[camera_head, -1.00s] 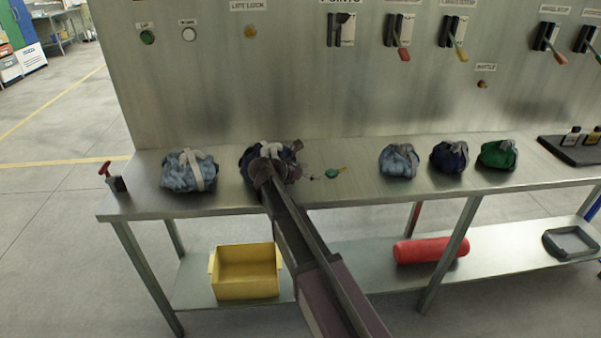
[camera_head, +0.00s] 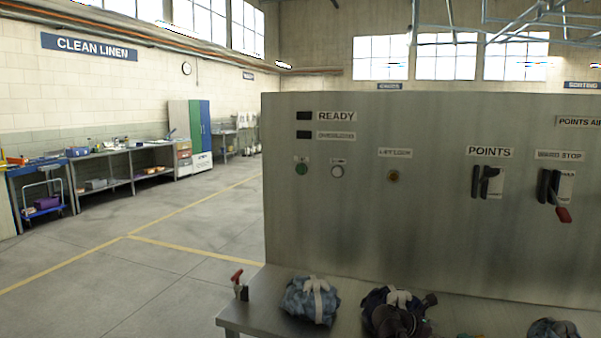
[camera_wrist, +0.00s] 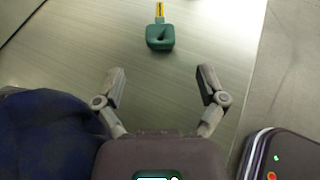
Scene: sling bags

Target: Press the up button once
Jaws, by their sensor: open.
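A green round button (camera_head: 301,169) sits on the upright steel panel, under a small label that I cannot read for sure. A white round button (camera_head: 337,171) is just right of it, also with a tiny label. My gripper (camera_wrist: 162,84) is open and empty in the wrist view, its two fingers apart above the bench top. In the head view my gripper (camera_head: 398,322) is low, over the dark blue bag (camera_head: 377,301), well below the buttons. A green tag with a yellow end (camera_wrist: 160,37) lies beyond the fingertips.
A light blue bag (camera_head: 311,300) and a red-handled clamp (camera_head: 238,284) are at the bench's left end. The panel also has an amber button (camera_head: 393,176), a points lever (camera_head: 487,182) and a red-tipped lever (camera_head: 556,194). The panel front near the buttons is clear.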

